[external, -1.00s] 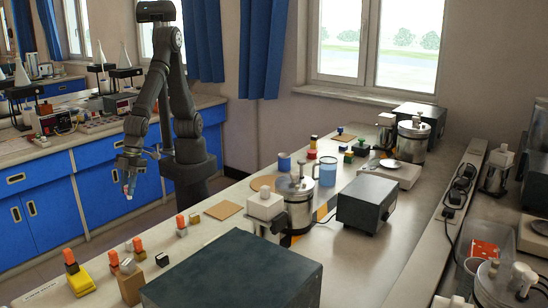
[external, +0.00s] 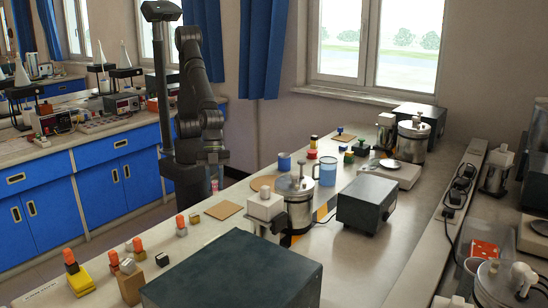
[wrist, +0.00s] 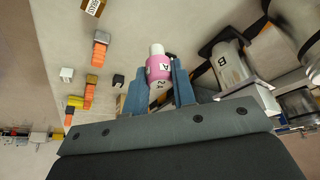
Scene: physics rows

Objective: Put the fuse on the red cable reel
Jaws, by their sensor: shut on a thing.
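My gripper (external: 214,178) is in front of my arm's base, over the near left edge of the bench. In the wrist view its two blue fingers (wrist: 160,80) are shut on the fuse (wrist: 158,68), a pink cylinder with a white end and dark lettering. Only a small pink part of the fuse (external: 214,187) shows below the gripper in the external view. A small red piece (external: 312,154), which looks like the red cable reel, stands farther along the bench, right of the gripper and behind the blue mug. The gripper is well apart from it.
A blue mug (external: 284,162), a clear blue jug (external: 327,172) and a metal pot (external: 298,207) stand between. A dark box (external: 366,204) is to the right. Cork mats (external: 223,210) lie near the gripper. Several orange-topped pieces (external: 138,246) stand at the front left.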

